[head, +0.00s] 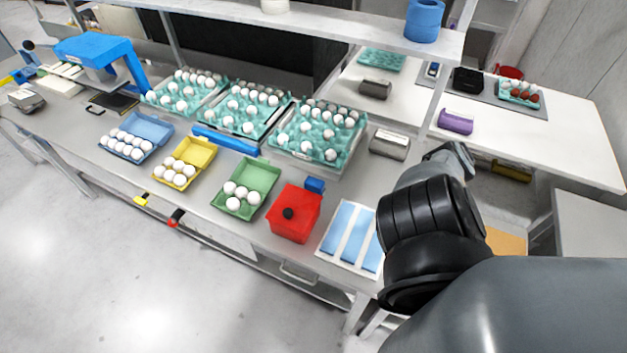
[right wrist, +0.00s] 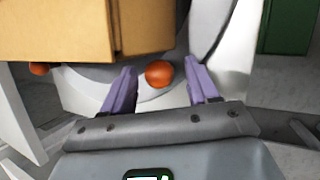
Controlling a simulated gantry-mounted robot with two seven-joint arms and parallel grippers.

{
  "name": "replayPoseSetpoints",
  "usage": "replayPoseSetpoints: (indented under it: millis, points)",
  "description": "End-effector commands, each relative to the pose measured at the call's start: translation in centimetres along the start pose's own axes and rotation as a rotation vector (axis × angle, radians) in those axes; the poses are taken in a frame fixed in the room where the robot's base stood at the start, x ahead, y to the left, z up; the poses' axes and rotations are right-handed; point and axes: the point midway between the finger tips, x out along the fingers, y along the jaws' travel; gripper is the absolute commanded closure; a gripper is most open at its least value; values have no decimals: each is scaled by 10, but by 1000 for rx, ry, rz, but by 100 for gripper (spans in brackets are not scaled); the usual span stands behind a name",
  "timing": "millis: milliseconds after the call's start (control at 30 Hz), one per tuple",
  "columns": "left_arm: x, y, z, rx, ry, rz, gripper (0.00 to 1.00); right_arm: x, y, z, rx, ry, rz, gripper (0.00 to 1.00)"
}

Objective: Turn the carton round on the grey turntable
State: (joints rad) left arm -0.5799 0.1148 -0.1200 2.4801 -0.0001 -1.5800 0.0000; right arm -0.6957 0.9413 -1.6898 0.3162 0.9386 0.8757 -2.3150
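A tan carton (right wrist: 85,32) fills the upper left of the right wrist view. Below it is a pale grey rounded surface (right wrist: 82,90), which looks like the turntable; much of it is hidden by the carton and my gripper. An orange-red knob (right wrist: 158,74) shows on or beside its edge, and another shows at the left (right wrist: 39,69). My right gripper (right wrist: 160,66) is open, its purple fingers on either side of the nearer knob with gaps. In the head view a tan patch (head: 507,243), perhaps the carton, shows behind my right arm. My left gripper is out of view.
The long bench holds blue (head: 150,125), yellow (head: 196,152) and green (head: 262,175) egg boxes, a red box (head: 296,213) and teal egg trays (head: 290,145). A white side table (head: 575,130) stands at the right. A dark green thing (right wrist: 287,27) is at the wrist view's upper right.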

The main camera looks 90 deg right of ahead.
Motion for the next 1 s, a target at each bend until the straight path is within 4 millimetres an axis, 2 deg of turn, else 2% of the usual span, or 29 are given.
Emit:
replayPoseSetpoints:
  millis: [367, 467, 800, 1000]
  points:
    - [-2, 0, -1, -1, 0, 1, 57, -6, 1, 0, 0, 2, 1, 40]
    - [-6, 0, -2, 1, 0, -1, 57, -17, 1, 0, -1, 2, 1, 40]
    - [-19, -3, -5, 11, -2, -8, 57, -74, 1, 0, 0, 3, 1, 40]
    - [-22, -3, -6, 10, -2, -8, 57, -98, 1, 0, 1, 2, 1, 40]
